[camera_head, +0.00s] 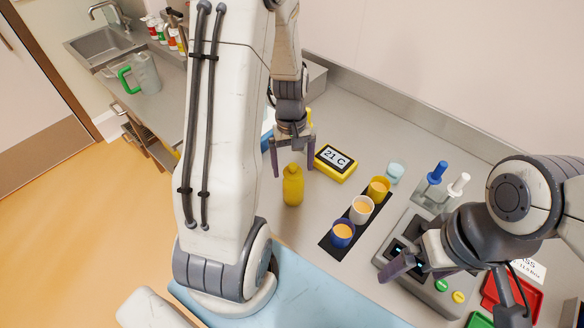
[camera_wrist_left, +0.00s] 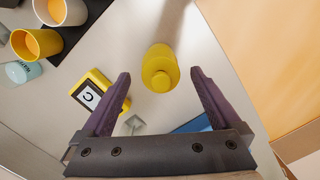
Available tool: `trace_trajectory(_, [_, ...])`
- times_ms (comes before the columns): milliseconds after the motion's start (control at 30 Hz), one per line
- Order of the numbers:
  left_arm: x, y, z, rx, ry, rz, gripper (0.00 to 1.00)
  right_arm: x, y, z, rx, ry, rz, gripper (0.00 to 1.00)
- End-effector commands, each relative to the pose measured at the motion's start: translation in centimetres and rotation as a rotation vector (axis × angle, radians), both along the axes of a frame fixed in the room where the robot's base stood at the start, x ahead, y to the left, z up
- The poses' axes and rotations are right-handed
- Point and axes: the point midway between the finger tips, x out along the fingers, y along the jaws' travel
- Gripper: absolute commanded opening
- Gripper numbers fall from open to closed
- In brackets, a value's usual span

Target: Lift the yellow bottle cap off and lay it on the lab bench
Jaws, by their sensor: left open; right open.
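The yellow bottle (camera_head: 292,187) stands upright on the lab bench (camera_head: 372,127), its yellow cap (camera_head: 293,169) on top. In the left wrist view the bottle (camera_wrist_left: 159,58) is seen from above, with the cap (camera_wrist_left: 160,79) towards me. My left gripper (camera_head: 292,172) is open and empty, above and behind the bottle in the head view. In the left wrist view its fingers (camera_wrist_left: 160,75) stand apart on either side of the cap, not touching it. My right gripper (camera_head: 392,268) is open, low over the grey device at the right.
A yellow thermometer box (camera_head: 335,163) reading 21 C lies right of the bottle. A black strip (camera_head: 331,246) holds blue, white and yellow cups of orange powder. A grey device (camera_head: 440,290) and red tray (camera_head: 515,300) are at right. A light blue mat (camera_head: 320,300) lies in front.

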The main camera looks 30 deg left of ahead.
Motion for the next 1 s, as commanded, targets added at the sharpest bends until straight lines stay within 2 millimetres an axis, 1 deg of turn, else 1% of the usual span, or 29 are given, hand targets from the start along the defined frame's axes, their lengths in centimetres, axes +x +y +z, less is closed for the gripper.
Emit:
trace_trajectory(233, [-0.1,0.1,-0.3,0.001,0.0,0.002,0.97,0.0,0.0,0.0,0.0,0.0,0.0,1.0])
trace_trajectory(267, [-0.1,0.1,-0.3,0.001,0.0,0.002,0.93,0.0,0.0,0.0,0.0,0.0,0.0,1.0])
trace_trajectory(300, [-0.1,0.1,-0.3,0.001,0.0,0.002,0.78,0.0,0.0,0.0,0.0,0.0,0.0,1.0])
trace_trajectory(367, [-0.1,0.1,-0.3,0.001,0.0,0.002,0.55,0.0,0.0,0.0,0.0,0.0,0.0,1.0])
trace_trajectory(400, [-0.1,0.1,-0.3,0.001,0.0,0.002,0.4,0.0,0.0,0.0,0.0,0.0,0.0,1.0])
trace_trajectory(467, [-0.1,0.1,-0.3,0.0,-0.001,0.003,0.17,0.0,0.0,0.0,0.0,0.0,0.0,1.0])
trace_trajectory(500, [-0.1,0.1,-0.3,0.001,0.0,0.003,0.08,0.0,0.0,0.0,0.0,0.0,0.0,1.0])
trace_trajectory(833, [0.0,0.1,0.0,0.001,-0.002,0.002,0.08,0.0,0.0,-0.1,0.0,0.0,0.0,1.0])
trace_trajectory(1000, [0.0,0.2,1.5,0.002,-0.005,0.002,0.08,0.0,0.0,-0.6,0.0,0.0,-0.001,1.0])
